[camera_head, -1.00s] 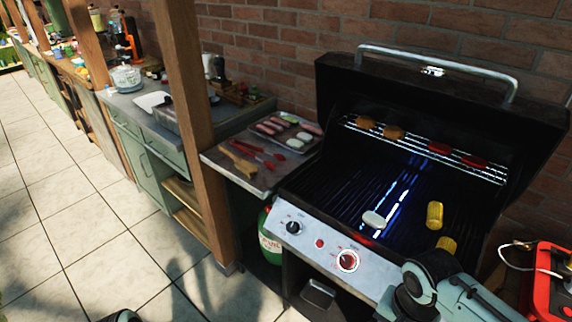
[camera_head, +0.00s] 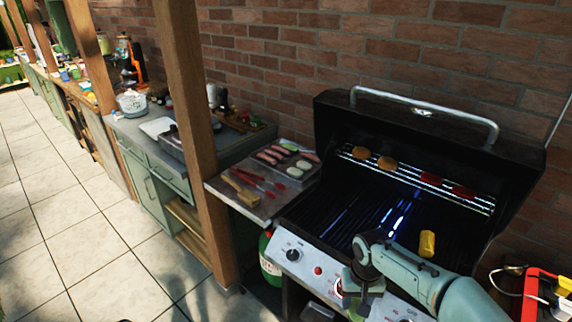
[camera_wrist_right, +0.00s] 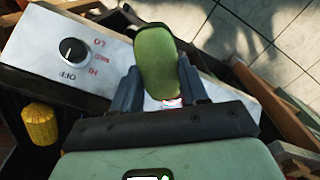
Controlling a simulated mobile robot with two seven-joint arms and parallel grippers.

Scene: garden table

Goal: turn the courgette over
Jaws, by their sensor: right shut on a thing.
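In the right wrist view the courgette (camera_wrist_right: 155,58) is a thick oval piece with its green skin toward the camera. My right gripper (camera_wrist_right: 157,88) is shut on it, one dark finger on each side. In the head view my right gripper (camera_head: 360,290) is in front of the grill's control panel, and a bit of the green courgette (camera_head: 355,312) shows below it. The grill's dark grate (camera_head: 345,220) is behind the gripper. The courgette's other face is hidden. My left gripper is not in view.
A yellow corn piece (camera_head: 427,243) lies on the grate beside my arm. The warming rack (camera_head: 408,177) holds several patties and red pieces. A side shelf (camera_head: 225,185) at left bears a brush, red tongs and a food tray (camera_head: 314,170). The raised lid (camera_head: 430,140) stands behind.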

